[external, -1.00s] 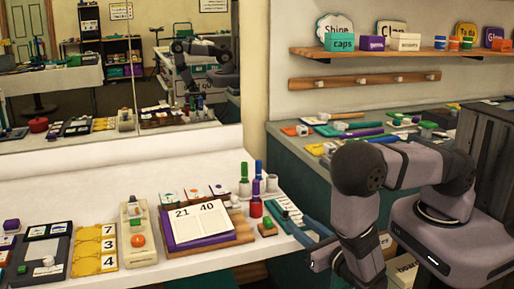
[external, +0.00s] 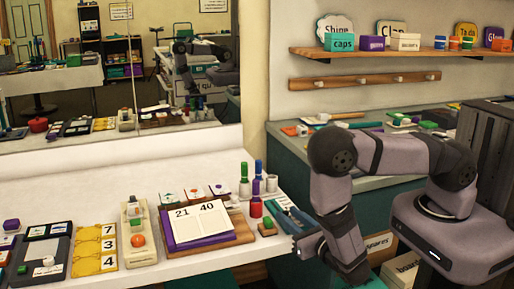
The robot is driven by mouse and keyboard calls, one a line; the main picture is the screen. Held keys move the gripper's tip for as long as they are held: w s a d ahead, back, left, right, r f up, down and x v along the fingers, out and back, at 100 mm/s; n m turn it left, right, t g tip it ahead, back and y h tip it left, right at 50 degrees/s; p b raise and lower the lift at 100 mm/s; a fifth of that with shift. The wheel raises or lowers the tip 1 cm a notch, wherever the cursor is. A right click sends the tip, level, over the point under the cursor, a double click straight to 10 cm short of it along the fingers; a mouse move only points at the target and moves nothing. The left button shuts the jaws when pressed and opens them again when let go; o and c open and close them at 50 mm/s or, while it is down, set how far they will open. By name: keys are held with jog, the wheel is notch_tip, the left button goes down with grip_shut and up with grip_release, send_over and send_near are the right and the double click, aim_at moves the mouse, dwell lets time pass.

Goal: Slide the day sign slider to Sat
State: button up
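I cannot make out a day sign or the word Sat in this view. A dark board with a pale knob (external: 48,261) lies at the left of the white table, and its small markings are too small to read. My gripper (external: 300,246) is low at the right front edge of the white table, beside a teal and dark tool-like item (external: 290,220). The fingers are small and dark, partly hidden by my wrist, and I cannot tell whether they are open.
A side counter (external: 310,140) holds more props. The table's back is clear.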

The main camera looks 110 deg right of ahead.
grip_shut()
jog(key=shift+d, duration=1.8)
jog(key=shift+o, duration=1.5)
grip_release()
jog(key=shift+a, duration=0.15)
jog(key=shift+s+a+f+b, duration=0.15)
jog(key=shift+a+b, duration=0.15)
jog(key=shift+a, duration=0.6)
jog(key=shift+s+a+r+b, duration=0.1)
jog(key=shift+a+b, duration=0.15)
jog(key=shift+a, duration=0.7)
jog(key=shift+s+a+f+b, duration=0.15)
jog(key=shift+a+b, duration=0.15)
jog(key=shift+a, duration=0.6)
jog(key=shift+s+a+r, duration=0.2)
jog(key=shift+a, duration=0.5)
